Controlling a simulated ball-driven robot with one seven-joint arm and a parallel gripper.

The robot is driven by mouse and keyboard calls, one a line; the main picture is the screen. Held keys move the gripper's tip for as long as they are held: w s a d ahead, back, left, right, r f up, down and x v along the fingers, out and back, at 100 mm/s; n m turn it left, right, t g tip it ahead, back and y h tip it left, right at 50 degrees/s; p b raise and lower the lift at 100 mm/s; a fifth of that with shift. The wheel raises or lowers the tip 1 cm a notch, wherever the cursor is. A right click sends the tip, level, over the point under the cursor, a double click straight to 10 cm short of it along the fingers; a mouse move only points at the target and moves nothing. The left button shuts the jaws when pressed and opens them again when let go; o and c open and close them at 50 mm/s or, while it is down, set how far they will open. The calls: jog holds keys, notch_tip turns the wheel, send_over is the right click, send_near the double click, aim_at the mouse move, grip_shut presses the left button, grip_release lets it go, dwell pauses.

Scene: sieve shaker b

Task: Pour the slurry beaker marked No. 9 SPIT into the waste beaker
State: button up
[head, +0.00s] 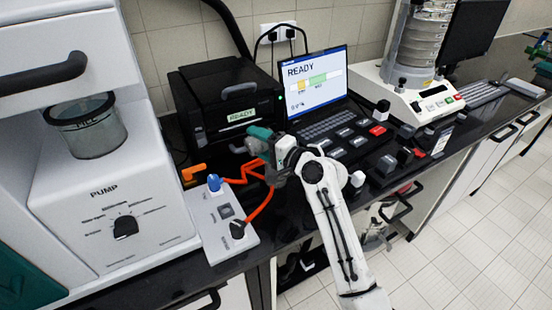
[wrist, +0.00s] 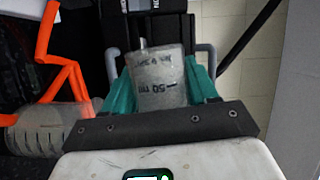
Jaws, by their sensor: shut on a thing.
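My gripper (head: 262,138) is over the bench in front of the black printer-like box; its teal fingers show there, but the thing between them cannot be made out. In the wrist view my gripper (wrist: 162,88) is shut on a small beaker (wrist: 160,72) with greyish walls or contents. Its print includes "50" and appears upside down; I cannot read a No. 9 SPIT mark for certain. A second clear vessel with printed marks (wrist: 42,128) shows at the left of the wrist view, apart from the held one. I cannot tell whether it is the waste beaker.
Orange tubing (head: 258,208) runs from near my gripper to a white box with a blue knob (head: 215,183). A pump unit (head: 125,225) stands left, with a glass jar (head: 90,132) on it. A laptop (head: 315,85) reads READY. Small dark blocks crowd the bench at right.

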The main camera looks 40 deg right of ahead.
jog(key=shift+r+m, duration=0.1)
jog(key=shift+m, duration=0.2)
jog(key=shift+s+d+r+m+t+p, duration=0.1)
jog(key=shift+d+r+m+t+p, duration=0.1)
jog(key=shift+r+m+p, duration=0.25)
jog(key=shift+d+r+m+t+p, duration=0.1)
jog(key=shift+r+m+t+p, duration=0.1)
jog(key=shift+r+m, duration=0.35)
dwell(0.7)
